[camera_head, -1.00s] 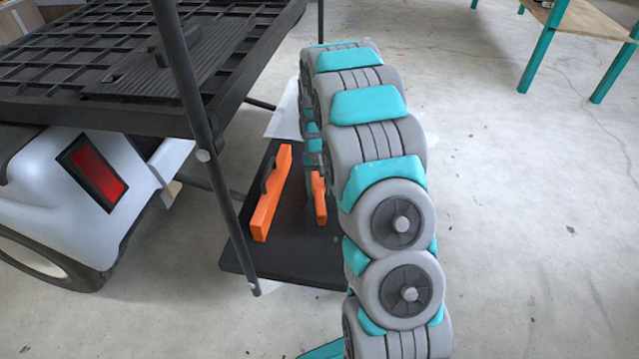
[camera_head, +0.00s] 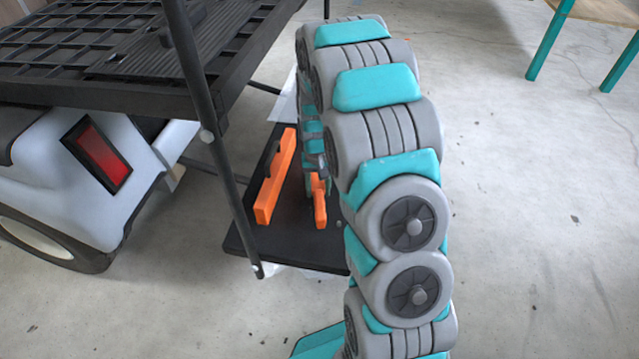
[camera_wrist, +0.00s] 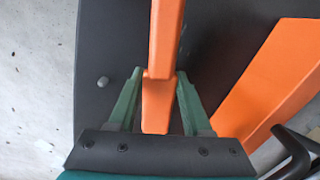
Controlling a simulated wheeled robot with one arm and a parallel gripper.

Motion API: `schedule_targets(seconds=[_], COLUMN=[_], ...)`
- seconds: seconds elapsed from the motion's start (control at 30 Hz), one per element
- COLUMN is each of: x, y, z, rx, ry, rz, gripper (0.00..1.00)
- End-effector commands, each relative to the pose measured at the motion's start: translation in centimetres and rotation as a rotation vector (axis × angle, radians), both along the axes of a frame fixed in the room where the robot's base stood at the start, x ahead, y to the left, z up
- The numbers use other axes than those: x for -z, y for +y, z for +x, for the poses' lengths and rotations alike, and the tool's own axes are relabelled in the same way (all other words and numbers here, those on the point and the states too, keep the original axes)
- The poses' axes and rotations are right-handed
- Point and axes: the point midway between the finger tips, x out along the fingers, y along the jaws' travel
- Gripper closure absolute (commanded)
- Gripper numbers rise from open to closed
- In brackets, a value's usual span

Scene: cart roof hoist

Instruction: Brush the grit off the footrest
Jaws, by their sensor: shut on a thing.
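The footrest (camera_head: 300,245) is a flat black plate low behind the cart; it fills much of the wrist view as a dark surface (camera_wrist: 112,40). My gripper (camera_wrist: 160,88) has its green fingers shut on a narrow orange handle (camera_wrist: 165,40), held over the footrest. This orange piece also shows in the head view (camera_head: 319,205), partly behind my arm. Its working end is not clear, so I cannot tell whether it touches the plate. I cannot make out grit for certain in either view.
A long orange bar (camera_head: 274,180) with a dark handle lies on the footrest, left of the held piece and close to my gripper. A black post (camera_head: 215,150) stands at the plate's left. The cart's black deck (camera_head: 130,90) overhangs nearby. Open floor lies to the right.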

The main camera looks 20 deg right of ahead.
Motion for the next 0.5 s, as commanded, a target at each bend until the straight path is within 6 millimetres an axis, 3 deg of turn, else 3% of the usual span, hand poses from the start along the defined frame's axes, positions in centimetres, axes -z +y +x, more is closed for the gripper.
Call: schedule_targets(seconds=[0.5], x=[0.0], y=[1.8], z=[-2.8], rx=[0.0], ry=[0.001], rz=[0.0], gripper=[0.95])
